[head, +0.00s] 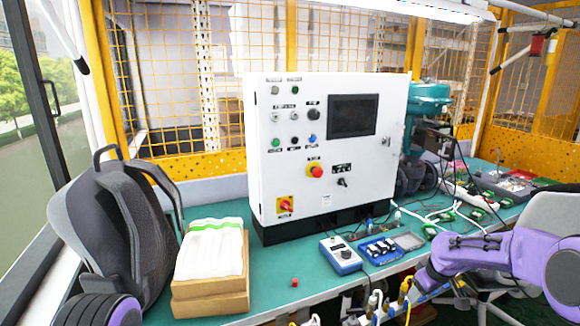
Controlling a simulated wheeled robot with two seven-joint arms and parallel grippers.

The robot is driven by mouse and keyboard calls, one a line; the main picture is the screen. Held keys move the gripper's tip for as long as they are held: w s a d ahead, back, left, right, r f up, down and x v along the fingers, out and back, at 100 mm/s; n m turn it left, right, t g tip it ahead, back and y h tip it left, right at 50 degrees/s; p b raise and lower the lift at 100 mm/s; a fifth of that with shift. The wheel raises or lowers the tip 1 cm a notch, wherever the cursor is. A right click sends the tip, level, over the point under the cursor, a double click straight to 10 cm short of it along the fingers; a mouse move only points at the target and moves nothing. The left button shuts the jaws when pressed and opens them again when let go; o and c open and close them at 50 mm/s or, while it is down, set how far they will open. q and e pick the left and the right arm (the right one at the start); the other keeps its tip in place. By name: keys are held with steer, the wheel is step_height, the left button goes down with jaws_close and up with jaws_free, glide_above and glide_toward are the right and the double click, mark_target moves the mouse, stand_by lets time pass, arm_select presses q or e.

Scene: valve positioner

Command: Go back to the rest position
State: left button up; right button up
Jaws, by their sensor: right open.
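My right arm comes in from the right edge, purple, over the front right of the bench.
A white control cabinet (285,165) stands on the green bench (268,272). A teal valve actuator (428,100) is behind it. A blue meter box (341,257) and blue modules (381,250) lie in front. A grey backpack (110,215) and cardboard boxes (210,290) stand left. A grey chair (545,218) is right.

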steer(key=s+a+f+m+t+h, duration=0.1)
steer(key=s+a+f+m+t, duration=0.15)
steer(key=s+f+m, duration=0.4)
steer(key=s+a+f+m+t+h, duration=0.1)
steer(key=s+a+f+m, duration=0.25)
steer(key=s+f, duration=0.55)
steer(key=s+f+g+h, duration=0.1)
steer(key=s+f+g, duration=0.1)
steer(key=s, duration=1.1)
steer(key=s+f+m+g, duration=0.1)
steer(key=s+f, duration=0.3)
steer(key=s, duration=1)
steer(key=shift+s+g+h, duration=0.2)
steer(key=shift+g+h, duration=0.2)
steer(key=shift+g, duration=0.05)
